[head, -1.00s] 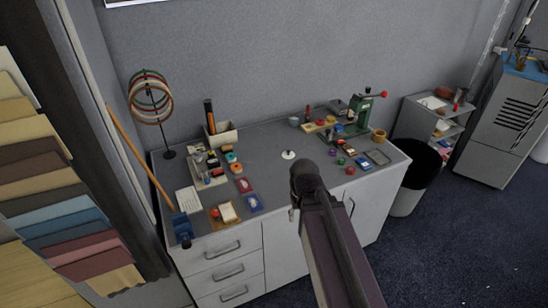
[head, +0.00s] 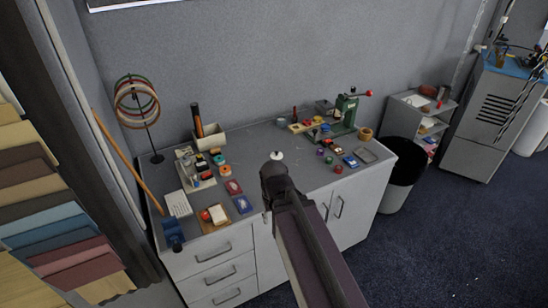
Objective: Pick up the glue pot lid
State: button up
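A small white round piece with a dark knob, which looks like the glue pot lid (head: 277,155), is on the grey worktop near its middle. It shows just above the dark rounded end of my arm, which hides the worktop right in front of it. My gripper cannot be made out; only the upper part of my arm shows, reaching up from the bottom of the view. I cannot tell how far my gripper is from the lid.
A green press (head: 346,112) stands at the back right among small colored pots. Left are a tool holder (head: 209,136), a hoop stand (head: 152,130) and small colored boxes. The worktop behind the lid is clear.

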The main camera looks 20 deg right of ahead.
aim_at(277, 155)
jog(key=z, duration=0.05)
jog(key=i, duration=1)
jog(key=u, duration=0.05)
